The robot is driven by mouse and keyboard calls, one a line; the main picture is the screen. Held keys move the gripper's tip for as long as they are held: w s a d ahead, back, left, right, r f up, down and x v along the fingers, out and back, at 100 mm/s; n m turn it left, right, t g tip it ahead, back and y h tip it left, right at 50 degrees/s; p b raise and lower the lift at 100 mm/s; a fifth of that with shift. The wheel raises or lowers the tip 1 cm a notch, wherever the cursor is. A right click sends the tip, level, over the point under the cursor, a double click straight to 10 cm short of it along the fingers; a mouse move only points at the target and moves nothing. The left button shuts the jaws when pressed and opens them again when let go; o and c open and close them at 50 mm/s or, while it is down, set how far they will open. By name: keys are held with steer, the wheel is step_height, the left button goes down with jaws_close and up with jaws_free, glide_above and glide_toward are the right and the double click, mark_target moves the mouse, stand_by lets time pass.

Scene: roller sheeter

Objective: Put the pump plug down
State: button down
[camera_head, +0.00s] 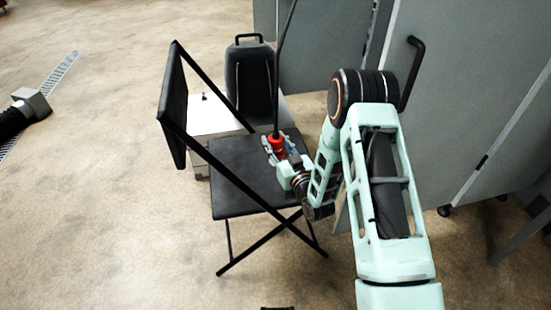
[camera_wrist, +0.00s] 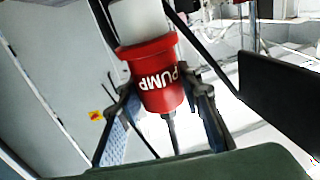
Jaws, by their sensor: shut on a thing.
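The pump plug (camera_wrist: 153,75) is a red cylinder marked "PUMP" with a pale section above it and a thin dark pin below. In the wrist view it sits between the two fingers of my gripper (camera_wrist: 162,112), which is shut on it. In the head view the red plug (camera_head: 276,145) shows at my gripper (camera_head: 276,152), over the black seat of a folding chair (camera_head: 229,187). A black cable rises from the plug. The fingers hide part of the plug's sides. I cannot tell whether the plug touches the seat.
A black case with a handle (camera_head: 249,80) stands behind the chair, near a white surface (camera_head: 213,116). Grey panels (camera_head: 475,110) stand close on the right. The chair's black backrest (camera_head: 173,104) rises at the left. The floor at the left is mostly clear.

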steer(key=f, duration=0.1)
steer(key=s+f+b, duration=0.1)
steer(key=f, duration=0.3)
steer(key=shift+s+d+b, duration=0.1)
steer(key=shift+s+b, duration=0.15)
steer(key=shift+b, duration=0.15)
steer(key=shift+r, duration=0.1)
steer(key=c, duration=1.8)
jaws_free()
steer(key=shift+f, duration=0.2)
steer(key=o, duration=0.4)
